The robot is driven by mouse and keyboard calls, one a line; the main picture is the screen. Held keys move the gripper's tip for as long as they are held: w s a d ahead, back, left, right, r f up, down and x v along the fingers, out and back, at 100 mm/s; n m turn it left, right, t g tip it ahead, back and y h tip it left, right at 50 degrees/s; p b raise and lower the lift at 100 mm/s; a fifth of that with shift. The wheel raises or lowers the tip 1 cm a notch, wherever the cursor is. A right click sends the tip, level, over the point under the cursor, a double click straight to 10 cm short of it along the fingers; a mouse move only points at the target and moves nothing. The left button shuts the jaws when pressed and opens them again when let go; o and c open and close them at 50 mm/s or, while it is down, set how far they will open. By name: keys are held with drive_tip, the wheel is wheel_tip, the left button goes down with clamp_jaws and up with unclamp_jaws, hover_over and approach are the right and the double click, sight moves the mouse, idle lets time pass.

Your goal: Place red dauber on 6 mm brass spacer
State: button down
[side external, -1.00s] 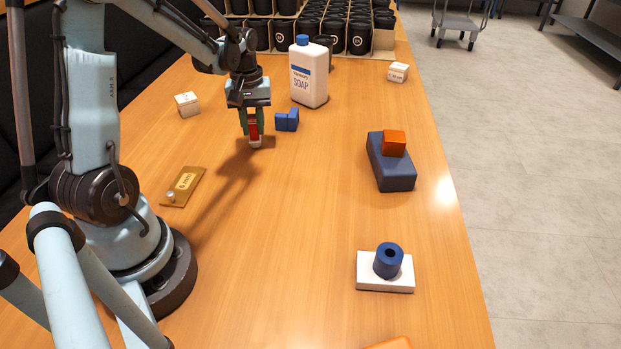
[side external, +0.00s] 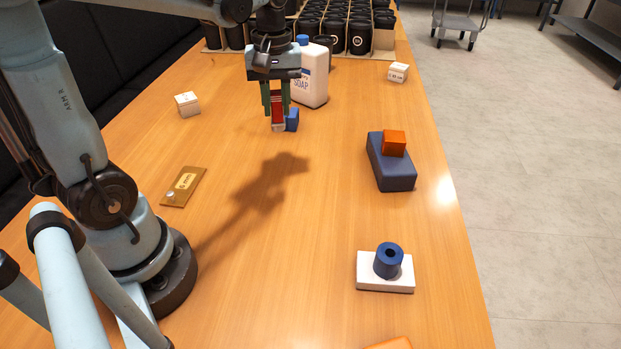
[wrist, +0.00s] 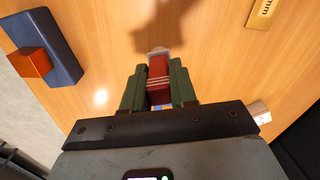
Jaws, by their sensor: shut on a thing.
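My gripper (side external: 277,108) is shut on the red dauber (side external: 278,110) and holds it upright, with its pale tip pointing down, above the table. In the wrist view the red dauber (wrist: 159,82) sits between the green fingers, with light stripes across it. The flat brass spacer (side external: 183,187) lies on the table at the left, near my base, with a pale label and a small silver knob at its near end. It lies left of and nearer than my gripper. Part of the brass spacer (wrist: 263,12) shows at the top right of the wrist view.
A blue block (side external: 292,120) is partly hidden behind the dauber. A soap bottle (side external: 312,75) stands behind my gripper. The table's middle is clear.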

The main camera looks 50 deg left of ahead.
drive_tip(key=shift+s+d+r, duration=0.2)
drive_tip(key=shift+s+r, duration=0.05)
drive_tip(key=s+d+n, duration=0.2)
drive_tip(key=s+n, duration=1.3)
approach(183, 185)
drive_tip(key=shift+w+f, duration=0.1)
drive_tip(key=shift+f, duration=1.45)
drive_tip(key=shift+f, duration=0.15)
drive_tip(key=c, duration=0.9)
unclamp_jaws()
